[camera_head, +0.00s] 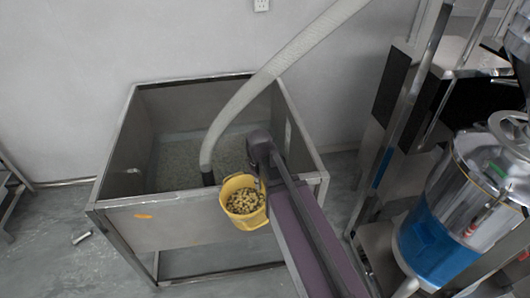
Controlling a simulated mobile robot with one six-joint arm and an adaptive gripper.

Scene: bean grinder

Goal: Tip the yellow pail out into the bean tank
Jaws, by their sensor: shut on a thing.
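The yellow pail (232,185) is upright and holds yellowish-brown beans (243,201). It hangs at the front rim of the bean tank, right of the rim's middle, and hides part of it. My gripper (262,180) is shut on the pail at its right side; its fingertips are mostly hidden by my arm. The bean tank (180,222) is an open metal box on legs, with a greyish layer showing on its floor. I cannot tell whether the pail touches the rim.
A pale ribbed hose (285,62) comes down from the upper right into the tank, close behind the pail. A small metal cylinder (83,237) lies on the floor at left.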

